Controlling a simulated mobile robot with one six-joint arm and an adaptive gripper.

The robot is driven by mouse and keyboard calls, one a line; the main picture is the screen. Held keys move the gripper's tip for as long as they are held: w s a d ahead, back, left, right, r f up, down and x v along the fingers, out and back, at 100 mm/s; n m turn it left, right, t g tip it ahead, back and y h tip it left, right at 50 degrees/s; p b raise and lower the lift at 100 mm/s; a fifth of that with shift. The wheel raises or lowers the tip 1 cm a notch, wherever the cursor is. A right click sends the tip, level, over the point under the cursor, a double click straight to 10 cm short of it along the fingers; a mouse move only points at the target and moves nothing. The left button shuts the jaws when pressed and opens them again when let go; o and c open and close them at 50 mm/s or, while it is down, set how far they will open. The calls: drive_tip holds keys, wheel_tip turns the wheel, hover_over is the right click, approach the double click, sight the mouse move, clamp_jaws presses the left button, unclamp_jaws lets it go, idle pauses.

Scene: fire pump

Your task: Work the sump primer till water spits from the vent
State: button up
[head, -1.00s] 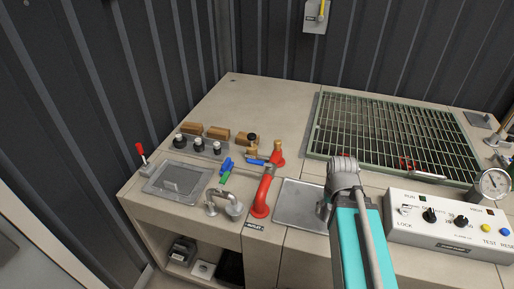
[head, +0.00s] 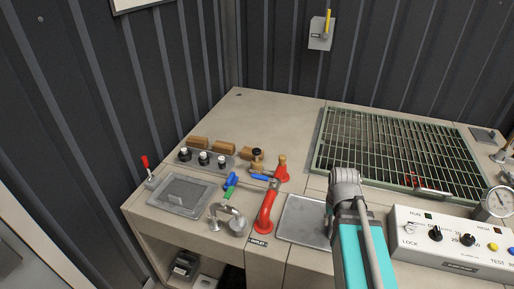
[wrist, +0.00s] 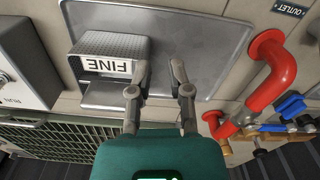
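A small red-handled lever (head: 147,163) stands upright at the left front of the bench, beside a grey hatch plate (head: 181,196); I cannot tell for sure that it is the sump primer. A bent metal pipe with a round end (head: 228,214) stands right of the hatch and may be the vent. No water shows. My gripper (wrist: 160,63) is open, with its fingers apart over a metal plate (wrist: 205,50). A grey block marked FINE (wrist: 110,60) lies beside the left finger. In the head view my arm hides the gripper.
A red outlet pipe (head: 266,212) rises right of the bent pipe, with blue and green handles behind it. A control box (head: 450,240) and gauge (head: 499,202) stand at right. A green grating (head: 400,150) lies behind. The bench's back left is clear.

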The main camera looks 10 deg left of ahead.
drive_tip(key=shift+m, duration=0.5)
drive_tip(key=w+a+r+p, duration=0.2)
drive_tip(key=w+a, duration=0.1)
drive_tip(key=w, duration=0.3)
drive_tip(key=w+a+r+p, duration=0.2)
drive_tip(key=w+a, duration=0.2)
drive_tip(key=w, duration=0.2)
drive_tip(key=w+a+r+p, duration=0.2)
drive_tip(key=w+a+r, duration=0.1)
drive_tip(key=w, duration=0.3)
drive_tip(key=shift+w+a, duration=0.2)
clamp_jaws()
wheel_tip(320, 180, up, 7)
drive_tip(key=m+p, duration=0.1)
drive_tip(key=p, duration=0.6)
hover_over(257, 151)
drive_tip(key=shift+s+d+f, duration=0.15)
drive_tip(key=shift+s+d, duration=0.05)
drive_tip(key=shift+s, duration=0.05)
drive_tip(key=shift+f, duration=0.2)
drive_tip(key=f+b, duration=1.3)
drive_tip(key=shift+w+a+f+b, duration=0.25)
drive_tip(key=shift+w+f+b, duration=0.05)
drive_tip(key=shift+b, duration=0.1)
drive_tip(key=shift+f, duration=0.1)
